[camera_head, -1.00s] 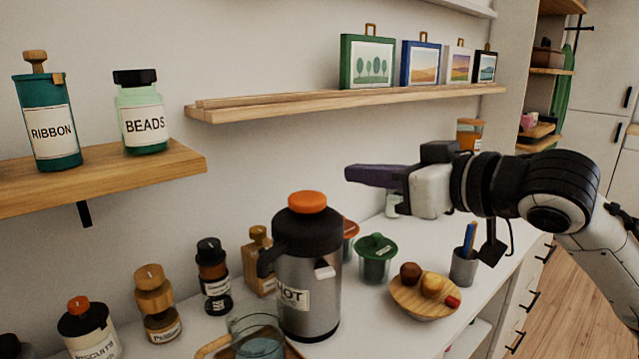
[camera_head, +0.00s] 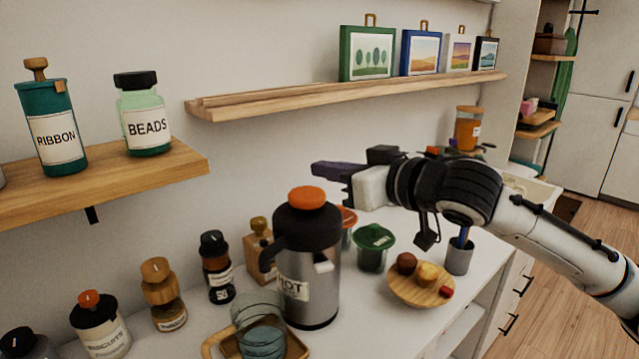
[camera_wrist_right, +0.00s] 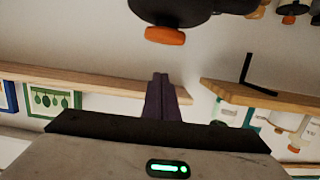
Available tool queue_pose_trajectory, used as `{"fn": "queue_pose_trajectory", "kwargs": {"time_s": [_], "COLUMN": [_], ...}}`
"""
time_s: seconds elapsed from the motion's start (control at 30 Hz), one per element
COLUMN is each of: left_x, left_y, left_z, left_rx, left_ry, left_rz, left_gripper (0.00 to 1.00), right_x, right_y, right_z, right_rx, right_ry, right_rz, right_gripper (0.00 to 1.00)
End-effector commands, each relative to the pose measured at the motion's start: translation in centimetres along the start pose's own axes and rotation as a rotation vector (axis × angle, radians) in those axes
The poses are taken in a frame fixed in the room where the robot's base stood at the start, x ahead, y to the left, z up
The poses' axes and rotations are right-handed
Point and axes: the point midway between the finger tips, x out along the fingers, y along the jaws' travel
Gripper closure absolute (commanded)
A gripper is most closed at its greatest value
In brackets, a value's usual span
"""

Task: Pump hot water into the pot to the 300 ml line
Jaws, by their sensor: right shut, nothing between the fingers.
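A steel airpot labelled HOT (camera_head: 308,265) stands upright on the white counter, with a black top and an orange pump button (camera_head: 307,197). The button also shows in the right wrist view (camera_wrist_right: 165,36), near the top of that picture. A clear glass pot (camera_head: 262,325) with a wooden handle sits on a wooden tray (camera_head: 296,346) in front of the airpot. Its marking lines cannot be made out. My right gripper (camera_head: 318,170) is shut and empty, just above and behind the orange button in the picture, apart from it. My left gripper is not in view.
Several jars and bottles line the left. A wall shelf (camera_head: 340,98) with pictures runs above my gripper.

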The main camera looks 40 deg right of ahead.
Motion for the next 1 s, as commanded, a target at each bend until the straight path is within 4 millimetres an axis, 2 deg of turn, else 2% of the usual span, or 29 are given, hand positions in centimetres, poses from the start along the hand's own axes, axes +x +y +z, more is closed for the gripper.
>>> {"fn": "queue_pose_trajectory", "kwargs": {"time_s": [0.23,0.3,0.57,1.0], "left_x": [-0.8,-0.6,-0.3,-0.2], "left_y": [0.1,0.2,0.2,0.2], "left_z": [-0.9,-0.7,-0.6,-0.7], "left_rx": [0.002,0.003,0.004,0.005], "left_ry": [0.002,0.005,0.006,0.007], "left_rz": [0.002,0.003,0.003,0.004], "left_gripper": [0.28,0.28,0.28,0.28], "right_x": [2.1,2.5,3.0,3.1], "right_y": [0.0,-0.1,0.0,0.0], "right_z": [-0.3,1.2,3.6,4.0], "right_rx": [0.002,0.003,0.001,0.002], "right_ry": [0.002,-0.004,-0.002,0.000], "right_rz": [0.000,-0.001,0.000,0.000], "right_gripper": [1.00,1.00,1.00,1.00]}}
